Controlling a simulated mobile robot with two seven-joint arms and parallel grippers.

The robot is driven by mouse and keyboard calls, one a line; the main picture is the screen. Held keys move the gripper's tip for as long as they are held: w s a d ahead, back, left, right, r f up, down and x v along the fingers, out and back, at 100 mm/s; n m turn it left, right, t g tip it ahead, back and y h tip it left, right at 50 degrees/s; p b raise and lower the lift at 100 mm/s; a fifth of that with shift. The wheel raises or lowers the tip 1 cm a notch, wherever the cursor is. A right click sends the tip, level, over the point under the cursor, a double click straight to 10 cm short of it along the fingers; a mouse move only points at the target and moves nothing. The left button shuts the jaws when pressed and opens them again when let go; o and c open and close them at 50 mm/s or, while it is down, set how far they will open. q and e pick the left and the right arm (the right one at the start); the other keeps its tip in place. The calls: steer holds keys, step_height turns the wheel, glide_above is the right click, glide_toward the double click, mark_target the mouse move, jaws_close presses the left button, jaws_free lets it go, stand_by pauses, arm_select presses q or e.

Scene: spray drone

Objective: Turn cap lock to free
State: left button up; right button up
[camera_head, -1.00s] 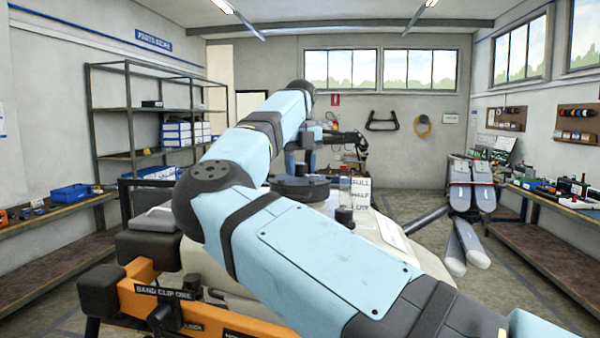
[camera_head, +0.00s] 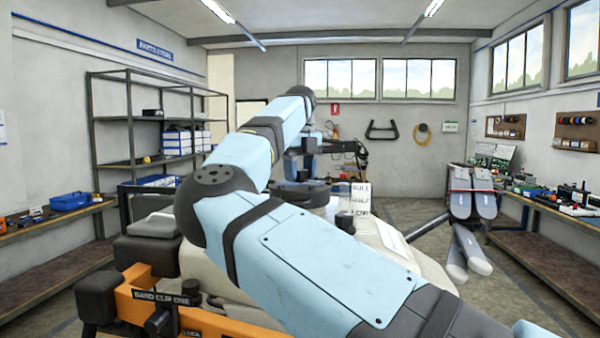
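A light tank (camera_head: 385,262) stands ahead, mostly behind my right arm. A wide dark round cap (camera_head: 312,188) sits on its top, its near left part covered by my arm. My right arm bends up and forward, and its gripper end (camera_head: 306,158) is small and dark just above the cap. Whether it touches the cap or has its fingers open cannot be made out. A "FULL / HALF / LOW" level label (camera_head: 360,198) stands right of the cap, with a small dark knob (camera_head: 344,219) beside it. No cap lock mark is readable. My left gripper is not in view.
An orange frame (camera_head: 218,322) marked "BAND CLIP ONE" lies at front left, with a dark knob (camera_head: 160,320). Folded drone arms (camera_head: 472,192) stand at right. A shelf rack (camera_head: 135,130) and benches line the walls.

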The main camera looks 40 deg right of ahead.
steer(key=o, duration=0.3)
step_height(320, 180, up, 14)
steer(key=shift+f+p, duration=0.1)
steer(key=shift+p, duration=0.45)
stand_by(0.5)
